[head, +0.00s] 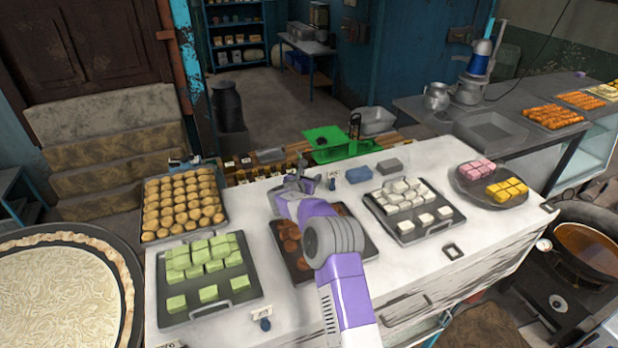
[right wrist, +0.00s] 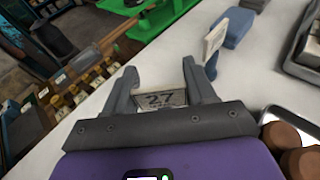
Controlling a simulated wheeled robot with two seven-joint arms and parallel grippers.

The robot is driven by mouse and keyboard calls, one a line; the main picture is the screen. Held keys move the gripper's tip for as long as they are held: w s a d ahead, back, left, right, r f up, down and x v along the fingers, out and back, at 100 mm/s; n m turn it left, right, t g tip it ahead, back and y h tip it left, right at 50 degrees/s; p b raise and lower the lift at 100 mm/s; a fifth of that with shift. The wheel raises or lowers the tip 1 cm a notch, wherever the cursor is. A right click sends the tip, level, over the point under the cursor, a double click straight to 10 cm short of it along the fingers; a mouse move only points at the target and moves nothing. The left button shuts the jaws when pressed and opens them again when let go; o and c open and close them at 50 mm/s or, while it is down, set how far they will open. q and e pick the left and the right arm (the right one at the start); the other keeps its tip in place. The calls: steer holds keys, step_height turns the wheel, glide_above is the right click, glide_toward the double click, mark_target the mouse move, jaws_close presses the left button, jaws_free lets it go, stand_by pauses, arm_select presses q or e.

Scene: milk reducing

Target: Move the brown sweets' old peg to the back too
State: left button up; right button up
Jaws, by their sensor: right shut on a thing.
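My right gripper (head: 303,180) reaches over the brown sweets' tray (head: 303,268) to the back of the white counter. In the right wrist view the gripper (right wrist: 165,84) is shut on a price peg (right wrist: 160,99) with a card reading 27. The head view does not show this peg clearly. The brown sweets (head: 290,232) are partly hidden by my arm. They also show at the lower right of the right wrist view (right wrist: 302,160). My left gripper is not in view.
Another peg (head: 332,182) stands at the back, just right of the gripper, near a blue block (head: 359,175). A peg (head: 264,318) stands at the front by the green sweets' tray (head: 240,298). A white sweets' tray (head: 408,236) lies right of my arm.

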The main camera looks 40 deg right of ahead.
steer(key=shift+f+b, duration=0.2)
steer(key=shift+b, duration=0.1)
steer(key=o, duration=1.1)
steer(key=shift+r, duration=0.1)
steer(key=shift+r, duration=0.1)
steer(key=shift+r+p, duration=0.2)
steer(key=shift+p, duration=0.2)
steer(key=b+v, duration=0.2)
steer(key=v, duration=1)
steer(key=shift+a+f, duration=0.1)
steer(key=shift+f, duration=0.05)
